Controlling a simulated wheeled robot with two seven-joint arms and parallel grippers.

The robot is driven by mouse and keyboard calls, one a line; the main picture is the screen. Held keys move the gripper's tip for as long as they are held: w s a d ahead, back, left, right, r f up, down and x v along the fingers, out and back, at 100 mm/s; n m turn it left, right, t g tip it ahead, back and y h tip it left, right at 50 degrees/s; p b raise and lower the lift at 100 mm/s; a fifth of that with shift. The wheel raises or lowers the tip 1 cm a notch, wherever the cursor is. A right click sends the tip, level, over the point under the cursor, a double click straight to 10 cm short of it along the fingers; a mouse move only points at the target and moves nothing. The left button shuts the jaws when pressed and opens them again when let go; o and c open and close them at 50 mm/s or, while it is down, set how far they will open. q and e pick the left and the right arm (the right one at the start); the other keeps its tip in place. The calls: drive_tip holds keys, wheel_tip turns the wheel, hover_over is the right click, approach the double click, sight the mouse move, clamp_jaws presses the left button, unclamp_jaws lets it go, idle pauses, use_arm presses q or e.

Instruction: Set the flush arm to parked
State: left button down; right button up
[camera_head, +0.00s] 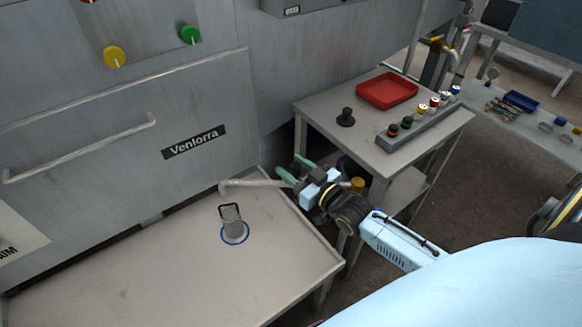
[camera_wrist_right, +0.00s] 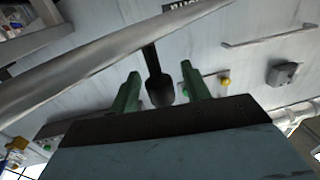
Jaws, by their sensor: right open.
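A pale bent bar, which looks like the flush arm (camera_head: 248,184), reaches over the back right of the grey bench and ends near my right gripper (camera_head: 290,166). That gripper is open, with its green fingers spread beside the bar's right end. In the right wrist view a large grey bar (camera_wrist_right: 75,78) crosses close to the camera. A dark stalk with a rounded end (camera_wrist_right: 159,92) shows between the two green fingers; contact cannot be told. My left gripper is not in view.
A grey cylinder (camera_head: 232,222) with a loop handle stands in a blue ring on the bench (camera_head: 150,275). A panel labelled Venlorra rises behind.

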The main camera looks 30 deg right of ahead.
drive_tip(key=shift+w+a, duration=0.1)
drive_tip(key=shift+w, duration=0.45)
clamp_jaws()
